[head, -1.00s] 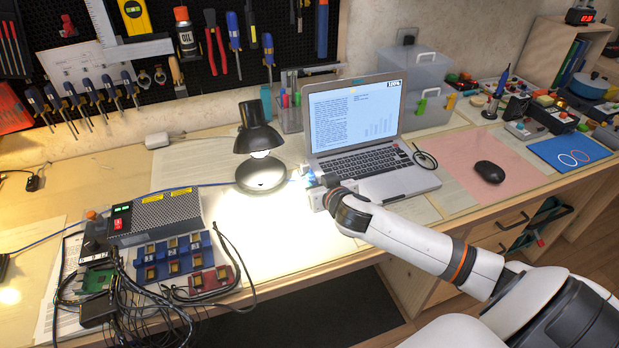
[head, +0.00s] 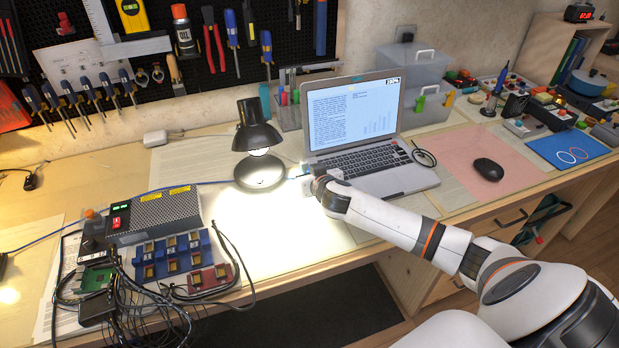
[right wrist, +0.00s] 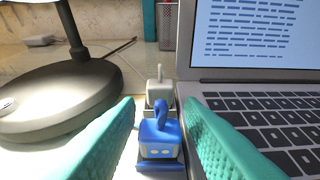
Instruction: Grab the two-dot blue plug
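The blue plug (right wrist: 160,137) with two pale dots on its face stands upright in the right wrist view, with a blue loop on top. It lies between the two teal fingers of my right gripper (right wrist: 162,115), which are open with a gap on each side of it. A white plug (right wrist: 159,90) stands just behind it. In the head view my right gripper (head: 309,185) is between the lamp and the laptop. The plugs there are mostly hidden by the gripper and wrist. My left gripper is not in view.
The black lamp (head: 257,140) stands just left of the gripper. The open laptop (head: 390,172) is close on the right. A powered box (head: 155,215) with many cables sits at the lower left. The lit desk in front of the lamp is clear.

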